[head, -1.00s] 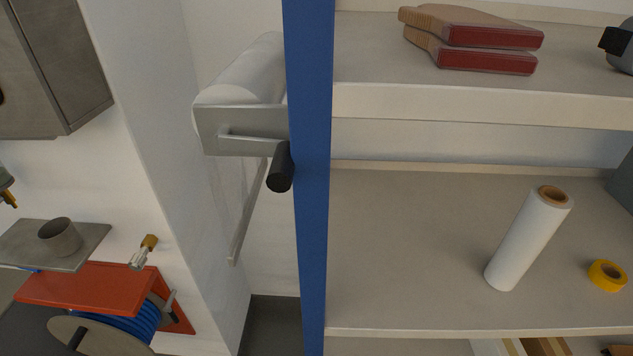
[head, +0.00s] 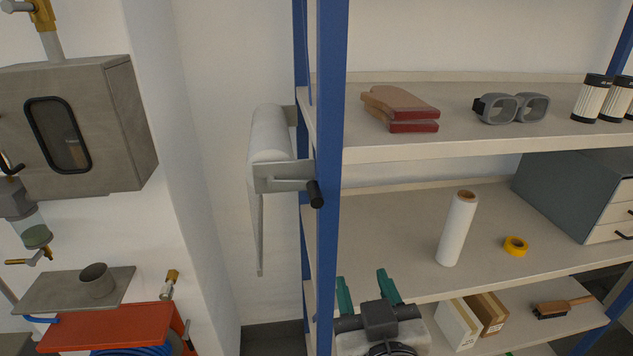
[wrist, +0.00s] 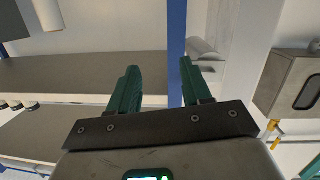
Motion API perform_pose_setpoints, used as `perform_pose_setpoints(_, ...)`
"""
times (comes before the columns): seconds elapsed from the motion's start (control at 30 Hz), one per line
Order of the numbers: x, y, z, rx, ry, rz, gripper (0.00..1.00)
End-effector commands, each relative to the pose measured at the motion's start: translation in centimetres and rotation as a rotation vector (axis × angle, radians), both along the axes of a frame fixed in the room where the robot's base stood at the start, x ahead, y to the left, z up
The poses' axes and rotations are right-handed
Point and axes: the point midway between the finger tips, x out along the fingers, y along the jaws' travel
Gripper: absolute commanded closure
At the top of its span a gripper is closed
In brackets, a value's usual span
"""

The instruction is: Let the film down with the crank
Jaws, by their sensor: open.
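The film roll (head: 268,135) is a pale roll on a grey metal bracket (head: 285,177), left of the blue shelf post. A narrow strip of film with a bar (head: 260,240) hangs below it. The crank's black handle (head: 315,194) sticks out at the bracket's right, in front of the post. My gripper (head: 366,288), with green fingers, is open and empty, below and right of the crank and apart from it. The wrist view shows my gripper (wrist: 160,68) with its fingers apart, and the roll (wrist: 203,48) beyond the right finger; the crank handle is not clear there.
The blue post (head: 328,150) stands beside the crank. Shelves at right hold gloves (head: 400,110), goggles (head: 512,107), a white roll (head: 457,230) and yellow tape (head: 516,246). A grey wall cabinet (head: 80,130) and a red reel bracket (head: 110,328) are at left.

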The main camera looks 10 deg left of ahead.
Motion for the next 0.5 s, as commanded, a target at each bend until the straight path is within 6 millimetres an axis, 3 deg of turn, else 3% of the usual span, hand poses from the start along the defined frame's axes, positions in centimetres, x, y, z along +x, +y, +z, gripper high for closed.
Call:
perform_pose_setpoints(0.03,-0.3,1.8,2.8,0.021,-0.055,0.03,0.52)
perform_pose_setpoints(0.17,-0.9,4.0,6.0,0.052,-0.138,0.066,0.52)
perform_pose_setpoints(0.33,0.0,4.8,6.8,0.059,-0.159,0.073,0.52)
perform_pose_setpoints(0.5,2.6,5.5,6.9,0.059,-0.156,0.073,0.52)
